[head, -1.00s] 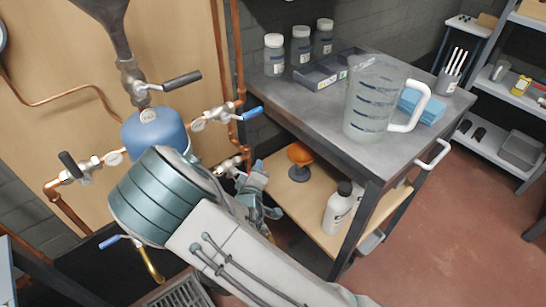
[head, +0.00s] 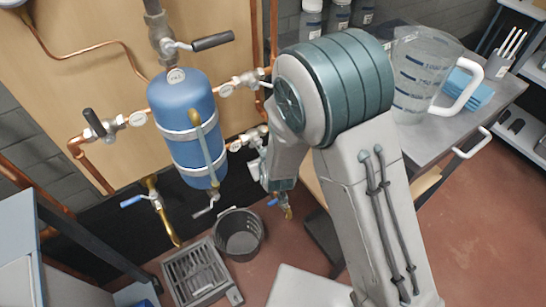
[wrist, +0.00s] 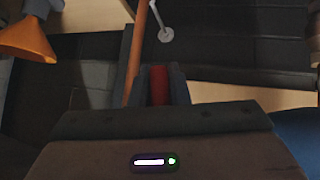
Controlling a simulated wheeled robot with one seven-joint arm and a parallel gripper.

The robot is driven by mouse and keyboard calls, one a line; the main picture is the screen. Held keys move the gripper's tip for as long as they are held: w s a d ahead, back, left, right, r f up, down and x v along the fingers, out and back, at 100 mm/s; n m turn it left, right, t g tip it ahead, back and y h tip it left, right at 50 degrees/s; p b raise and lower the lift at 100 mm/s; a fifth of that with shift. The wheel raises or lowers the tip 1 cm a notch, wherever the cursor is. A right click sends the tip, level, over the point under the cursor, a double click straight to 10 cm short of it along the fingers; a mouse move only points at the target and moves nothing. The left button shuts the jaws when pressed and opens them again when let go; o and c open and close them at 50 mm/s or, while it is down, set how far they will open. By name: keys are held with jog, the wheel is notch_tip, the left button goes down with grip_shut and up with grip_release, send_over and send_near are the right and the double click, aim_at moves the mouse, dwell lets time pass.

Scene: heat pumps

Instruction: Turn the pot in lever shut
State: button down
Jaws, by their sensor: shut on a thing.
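The blue pot (head: 187,125) stands upright against the wooden panel, with tagged valves and copper pipes around it. My gripper (head: 258,163) is at the tagged valve (head: 236,145) low on the pot's right side, partly hidden by my arm. In the wrist view my gripper (wrist: 157,85) is shut on a red lever grip (wrist: 159,83). The head view does not show this grip, and I cannot read the tags to tell which lever it is.
A valve with a black lever (head: 95,123) is left of the pot, and another black lever (head: 212,41) is above it. A black bucket (head: 239,235) and a floor grate (head: 198,270) are below. The bench with the measuring jug (head: 422,75) is right.

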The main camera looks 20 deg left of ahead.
jog(key=shift+s+a+f+m+g+y+b, duration=0.15)
jog(key=shift+s+a+m+g+y+b, duration=0.1)
jog(key=shift+s+g+b, duration=0.2)
jog(key=shift+s+a+f+m+g+y+b, duration=0.1)
jog(key=shift+s+a+m+g+y+b, duration=0.05)
jog(key=shift+s+m+g+y+b, duration=0.2)
jog(key=c, duration=1.4)
grip_release()
jog(key=shift+a, duration=0.1)
jog(key=shift+r, duration=0.1)
jog(key=p+v, duration=0.2)
jog(key=v, duration=1.1)
jog(key=shift+s+r+p, duration=0.25)
jog(key=shift+r+p, duration=0.1)
jog(key=shift+p, duration=0.05)
